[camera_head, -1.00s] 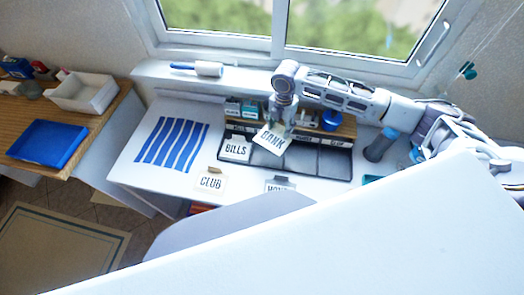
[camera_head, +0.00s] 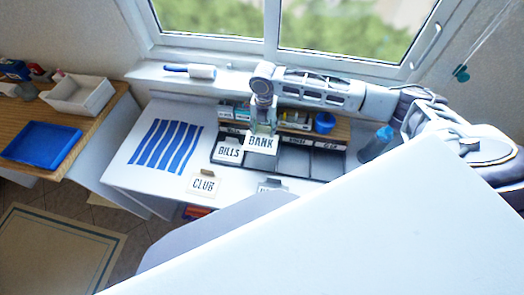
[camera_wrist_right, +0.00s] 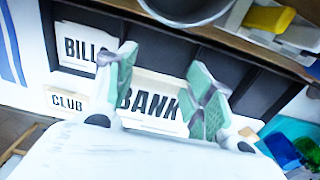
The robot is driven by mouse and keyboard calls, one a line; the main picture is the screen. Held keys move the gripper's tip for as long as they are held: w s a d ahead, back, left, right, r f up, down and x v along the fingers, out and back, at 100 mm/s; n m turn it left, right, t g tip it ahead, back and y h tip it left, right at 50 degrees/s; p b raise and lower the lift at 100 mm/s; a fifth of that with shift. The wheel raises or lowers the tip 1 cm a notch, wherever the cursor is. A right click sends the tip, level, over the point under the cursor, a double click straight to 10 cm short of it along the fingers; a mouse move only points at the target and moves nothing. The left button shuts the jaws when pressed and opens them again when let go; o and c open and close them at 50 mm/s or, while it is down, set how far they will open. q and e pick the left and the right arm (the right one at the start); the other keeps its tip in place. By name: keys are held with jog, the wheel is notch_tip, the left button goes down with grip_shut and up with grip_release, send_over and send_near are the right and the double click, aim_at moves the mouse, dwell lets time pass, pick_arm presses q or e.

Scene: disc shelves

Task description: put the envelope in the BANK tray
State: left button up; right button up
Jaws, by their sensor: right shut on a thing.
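The white envelope marked BANK (camera_head: 261,142) is in my right gripper (camera_head: 263,128). In the right wrist view, it (camera_wrist_right: 152,101) shows between the green-padded fingers of the same gripper (camera_wrist_right: 165,85). The dark sorting tray (camera_head: 292,163) has several compartments in a row on the desk. An envelope marked BILLS (camera_head: 228,152) sits in its leftmost compartment. The BANK envelope is over the compartment just right of it; I cannot tell whether it touches the tray floor. That compartment's label is hidden behind the gripper and envelope. My left gripper is out of view.
A CLUB envelope (camera_head: 203,186) and another, partly hidden envelope (camera_head: 271,186) stand near the desk's front. A blue cup (camera_head: 324,122) sits on the wooden shelf behind. The striped area (camera_head: 167,146) at left is clear.

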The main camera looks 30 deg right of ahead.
aim_at(264, 136)
jog(key=shift+f, duration=3.05)
jog(key=shift+f, duration=1.9)
jog(key=shift+f, duration=0.2)
jog(key=shift+s+f, duration=0.35)
jog(key=shift+f, duration=0.1)
jog(key=o, duration=0.7)
jog(key=shift+s+f, duration=0.1)
jog(key=r, duration=1.3)
jog(key=shift+w+r, duration=0.3)
jog(key=shift+w, duration=0.1)
